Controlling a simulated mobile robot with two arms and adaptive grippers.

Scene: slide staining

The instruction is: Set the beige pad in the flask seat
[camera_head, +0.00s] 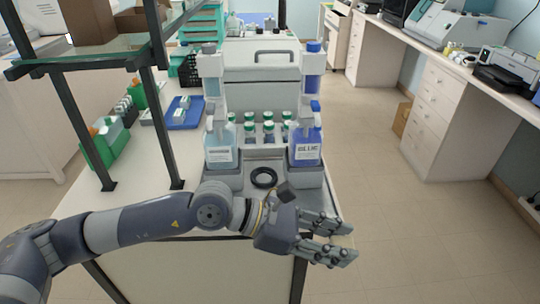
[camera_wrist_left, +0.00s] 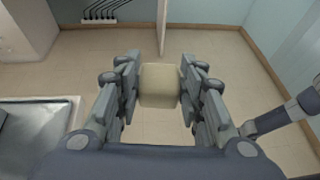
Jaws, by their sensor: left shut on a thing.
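My left gripper (camera_head: 340,240) reaches past the right edge of the bench, over the floor. It is shut on the beige pad (camera_wrist_left: 160,88), a small block between its fingers in the left wrist view. In the head view the fingers mostly hide the pad. A black ring (camera_head: 264,168) lies on the grey tray between the two spray bottles, behind and left of the gripper; I cannot tell for sure whether it is the flask seat. My right gripper is not in view.
A clear-blue bottle (camera_head: 219,154) and a blue bottle (camera_head: 306,155) stand in grey holders either side of the ring. Several green-capped bottles (camera_head: 268,131) stand behind. A dark shelf frame (camera_head: 163,120) rises at left. The floor (camera_head: 400,230) right of the bench is clear.

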